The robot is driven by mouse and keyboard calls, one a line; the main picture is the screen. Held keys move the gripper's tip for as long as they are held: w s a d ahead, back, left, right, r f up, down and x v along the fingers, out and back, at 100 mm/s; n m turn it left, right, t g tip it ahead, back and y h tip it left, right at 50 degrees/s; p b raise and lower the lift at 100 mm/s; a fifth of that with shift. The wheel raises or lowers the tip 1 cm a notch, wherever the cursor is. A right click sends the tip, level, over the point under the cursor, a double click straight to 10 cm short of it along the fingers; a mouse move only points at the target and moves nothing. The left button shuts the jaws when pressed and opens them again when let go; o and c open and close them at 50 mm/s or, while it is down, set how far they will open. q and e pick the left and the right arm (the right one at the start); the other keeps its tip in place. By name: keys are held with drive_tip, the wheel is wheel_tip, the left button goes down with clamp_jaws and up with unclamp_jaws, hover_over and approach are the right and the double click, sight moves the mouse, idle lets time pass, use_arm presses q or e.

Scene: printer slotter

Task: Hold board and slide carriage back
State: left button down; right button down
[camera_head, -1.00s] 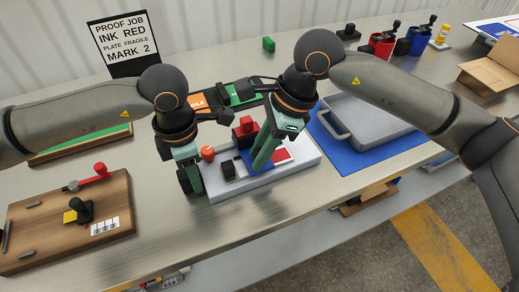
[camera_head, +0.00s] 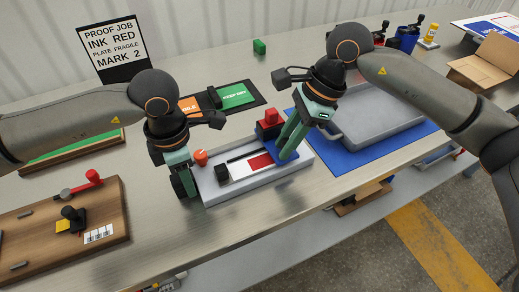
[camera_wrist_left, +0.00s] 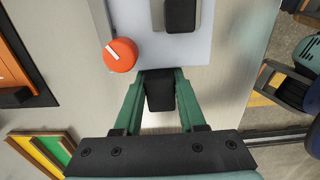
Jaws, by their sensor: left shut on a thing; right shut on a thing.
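The grey board (camera_head: 215,188) lies on the metal table, with an orange knob (camera_head: 201,157) and a black block (camera_head: 222,173) at its left end. A white card with a red patch (camera_head: 260,161) lies on it. The blue carriage (camera_head: 287,155) with a red block (camera_head: 268,121) sits at its right part. My left gripper (camera_head: 187,185) is shut on a black tab (camera_wrist_left: 160,92) at the board's left end. The orange knob also shows in the left wrist view (camera_wrist_left: 120,55). My right gripper (camera_head: 287,143) is shut on the carriage; its fingers hide the grip.
A blue mat with a grey tray (camera_head: 378,128) lies right of the board. A black strip with orange and green plates (camera_head: 235,95) lies behind it. A wooden board with a red-handled tool (camera_head: 90,180) lies at left. The table's front edge is close.

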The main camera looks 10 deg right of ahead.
use_arm(q)
drive_tip(key=shift+a, duration=0.1)
use_arm(e)
drive_tip(key=d, duration=0.1)
drive_tip(key=w+d, duration=0.1)
drive_tip(key=d, duration=0.2)
drive_tip(key=shift+w, duration=0.25)
drive_tip(key=c, duration=0.7)
unclamp_jaws()
use_arm(q)
drive_tip(key=shift+s, duration=0.1)
use_arm(e)
drive_tip(key=v, duration=1.2)
drive_tip(key=shift+a+r, duration=0.1)
drive_tip(key=shift+a, duration=0.05)
use_arm(q)
drive_tip(key=shift+c, duration=2)
unclamp_jaws()
